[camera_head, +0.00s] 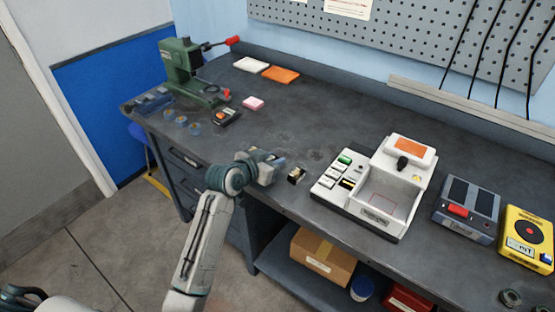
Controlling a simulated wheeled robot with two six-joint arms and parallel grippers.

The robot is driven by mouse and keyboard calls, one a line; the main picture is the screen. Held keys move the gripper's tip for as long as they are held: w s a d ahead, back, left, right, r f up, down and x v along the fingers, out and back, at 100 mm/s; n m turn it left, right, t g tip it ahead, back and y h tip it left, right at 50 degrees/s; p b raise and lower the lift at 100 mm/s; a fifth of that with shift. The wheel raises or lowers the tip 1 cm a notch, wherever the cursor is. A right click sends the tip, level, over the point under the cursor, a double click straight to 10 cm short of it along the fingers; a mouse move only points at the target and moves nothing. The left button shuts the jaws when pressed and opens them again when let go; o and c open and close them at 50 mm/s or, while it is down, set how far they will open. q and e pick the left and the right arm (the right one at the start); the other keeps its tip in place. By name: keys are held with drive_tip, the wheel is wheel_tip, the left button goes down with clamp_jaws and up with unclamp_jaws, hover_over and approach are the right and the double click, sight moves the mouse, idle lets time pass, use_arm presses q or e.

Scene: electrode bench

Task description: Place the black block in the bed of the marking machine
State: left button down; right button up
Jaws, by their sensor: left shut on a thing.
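The marking machine (354,216) is the white unit on the bench right of centre, with an orange panel, a black knob and several coloured buttons. Its open bed (392,203) has a faint red outline and looks empty. My left gripper (288,172) is over the front part of the bench, left of the machine and apart from it. It is shut on a small dark piece with a tan side, which appears to be the black block (297,175). The fingers partly hide the piece. My right gripper is not in view.
A green press (181,62) with a red-tipped lever stands at the back left. White and orange pads (281,75) lie behind. A grey device (466,208) and a yellow device (526,238) stand right of the machine. The middle of the bench is clear.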

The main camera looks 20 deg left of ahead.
use_arm(q)
drive_tip(key=shift+w+d, duration=0.15)
drive_tip(key=shift+w, duration=0.55)
drive_tip(key=shift+w+d+r+p, duration=0.1)
drive_tip(key=shift+w+d+p, duration=0.15)
drive_tip(key=shift+w, duration=0.35)
wheel_tip(320, 180, down, 2)
drive_tip(key=shift+f+p, duration=0.25)
drive_tip(key=shift+p, duration=0.45)
drive_tip(key=shift+f, duration=0.45)
drive_tip(key=shift+f, duration=0.1)
drive_tip(key=shift+f, duration=0.2)
drive_tip(key=c, duration=1.1)
unclamp_jaws()
drive_tip(key=shift+r, duration=0.1)
